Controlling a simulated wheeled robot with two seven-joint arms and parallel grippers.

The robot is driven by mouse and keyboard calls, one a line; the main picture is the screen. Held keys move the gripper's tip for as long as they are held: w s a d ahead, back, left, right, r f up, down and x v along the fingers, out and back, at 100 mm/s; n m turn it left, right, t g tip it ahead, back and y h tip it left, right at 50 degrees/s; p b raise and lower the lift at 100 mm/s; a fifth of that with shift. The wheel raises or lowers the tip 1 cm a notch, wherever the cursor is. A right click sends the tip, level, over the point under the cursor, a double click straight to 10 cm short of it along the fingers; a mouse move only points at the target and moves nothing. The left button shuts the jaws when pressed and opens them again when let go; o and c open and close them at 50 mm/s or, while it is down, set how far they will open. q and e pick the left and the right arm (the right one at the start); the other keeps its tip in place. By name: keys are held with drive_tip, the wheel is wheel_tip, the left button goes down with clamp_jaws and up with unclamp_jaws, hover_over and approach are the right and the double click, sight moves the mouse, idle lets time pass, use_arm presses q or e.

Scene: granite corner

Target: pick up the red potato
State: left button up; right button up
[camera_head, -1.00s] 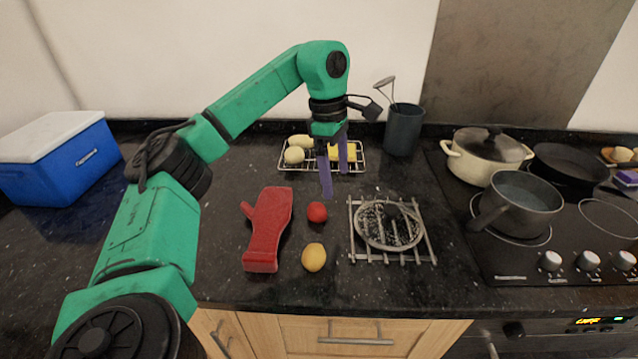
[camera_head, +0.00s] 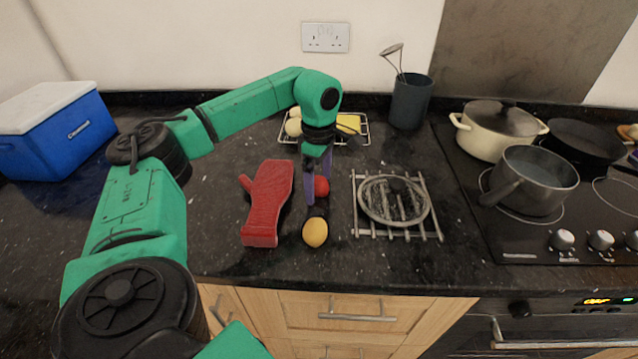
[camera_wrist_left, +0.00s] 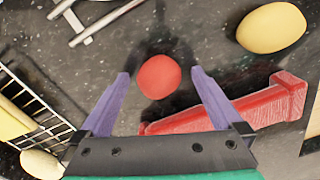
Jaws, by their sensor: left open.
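The red potato (camera_head: 321,187) lies on the dark granite counter, partly hidden behind my left gripper in the head view. In the left wrist view the red potato (camera_wrist_left: 159,77) shows whole, just beyond and between the two purple fingertips. My left gripper (camera_head: 317,200) points down over the potato, and it is open and empty. The left wrist view shows its fingers (camera_wrist_left: 160,75) spread apart on either side of the potato, with gaps to each. My right gripper is not identifiable in any view.
A yellow potato (camera_head: 315,233) lies in front of the red one. A red oven mitt (camera_head: 268,205) is close on the left. A wire trivet with a round lid (camera_head: 394,203) is on the right. A rack (camera_head: 287,135) with pale potatoes stands behind. Pots stand on the hob.

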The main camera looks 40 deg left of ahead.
use_arm(q)
drive_tip(key=c, duration=1.4)
drive_tip(key=shift+c, duration=0.2)
drive_tip(key=shift+w+r, duration=0.1)
